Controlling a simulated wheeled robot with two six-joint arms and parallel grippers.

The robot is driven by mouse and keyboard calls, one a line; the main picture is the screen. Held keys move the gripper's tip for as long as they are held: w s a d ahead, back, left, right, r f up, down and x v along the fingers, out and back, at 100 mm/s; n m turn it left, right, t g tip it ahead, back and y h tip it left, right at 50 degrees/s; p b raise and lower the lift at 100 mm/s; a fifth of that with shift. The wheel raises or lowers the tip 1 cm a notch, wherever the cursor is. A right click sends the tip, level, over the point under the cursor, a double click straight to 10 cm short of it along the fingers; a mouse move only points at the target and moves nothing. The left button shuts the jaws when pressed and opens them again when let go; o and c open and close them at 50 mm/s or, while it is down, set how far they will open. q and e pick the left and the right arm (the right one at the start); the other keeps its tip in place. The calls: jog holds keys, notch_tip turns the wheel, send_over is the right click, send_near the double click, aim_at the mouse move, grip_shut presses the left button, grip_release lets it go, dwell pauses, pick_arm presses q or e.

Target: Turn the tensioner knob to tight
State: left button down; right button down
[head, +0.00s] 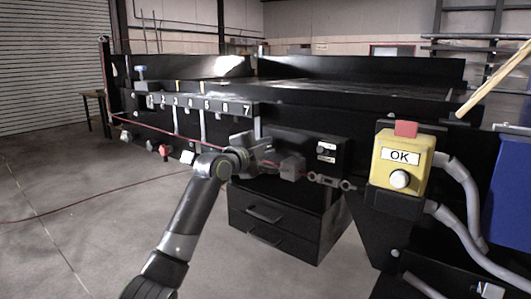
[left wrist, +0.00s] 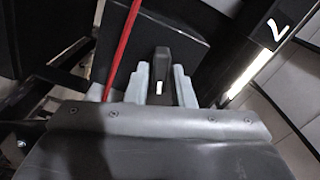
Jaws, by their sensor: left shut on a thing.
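The tensioner knob (left wrist: 160,66) shows in the left wrist view as a dark bar with a small white mark, between the two grey fingers. My left gripper (left wrist: 161,84) is shut on it, one finger on each side. In the head view my left gripper (head: 272,160) reaches in from the left to the front of the black housing (head: 305,142), above the drawers. The gripper largely hides the knob there. Small white labels (head: 325,152) sit on the housing, too small to read. My right gripper is not in view.
A red cable (left wrist: 122,48) runs close beside the left gripper. A yellow OK button box (head: 400,165) with grey hoses stands to the right. A black drawer unit (head: 280,225) is below the arm. A numbered rail (head: 200,105) runs along the conveyor. Open floor lies to the left.

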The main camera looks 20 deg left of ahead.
pick_arm(q)
jog(key=shift+f+m+b, duration=0.15)
jog(key=shift+m+b, duration=0.45)
jog(key=shift+m, duration=1.3)
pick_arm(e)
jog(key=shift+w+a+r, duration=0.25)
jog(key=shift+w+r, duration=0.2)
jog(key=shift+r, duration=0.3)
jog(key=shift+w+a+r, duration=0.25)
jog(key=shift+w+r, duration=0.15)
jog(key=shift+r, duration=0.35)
pick_arm(q)
jog(key=c, duration=1.4)
grip_release()
jog(key=v, duration=1.7)
jog(key=shift+s, duration=0.2)
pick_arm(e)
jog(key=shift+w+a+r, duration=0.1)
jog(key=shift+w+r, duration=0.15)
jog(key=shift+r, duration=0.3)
pick_arm(q)
jog(key=shift+a, duration=0.1)
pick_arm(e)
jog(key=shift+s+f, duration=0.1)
